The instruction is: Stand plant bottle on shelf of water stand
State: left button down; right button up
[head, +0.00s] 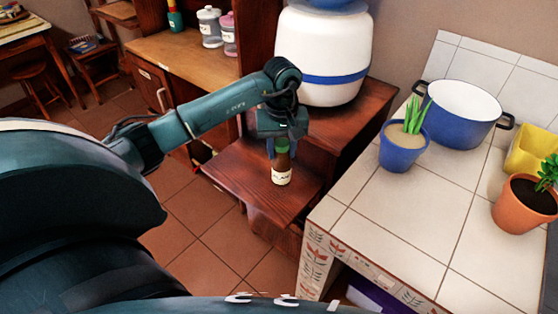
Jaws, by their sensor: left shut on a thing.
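The plant bottle (282,170) is a small brown bottle with a pale label, and it appears upright. It is over or on the dark wood lower shelf (245,185) of the water stand; whether its base touches the wood is hard to tell. My left gripper (280,146) is shut on the bottle's upper part and points down, hiding its top. The water stand (375,100) carries a large white water container (322,55) with a blue band on its higher level. My right gripper is not in view.
A tiled counter (390,230) stands right of the shelf, holding a blue pot with a plant (402,150), a large blue cooking pot (462,112) and a terracotta plant pot (523,205). A wooden cabinet with jars (210,27) is behind left. The shelf's left part is bare.

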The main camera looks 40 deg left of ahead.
aim_at(282, 163)
pick_arm(q)
jog(key=shift+f, duration=0.75)
notch_tip(282, 163, down, 3)
jog(key=shift+f, duration=0.4)
jog(key=c, duration=0.9)
grip_release()
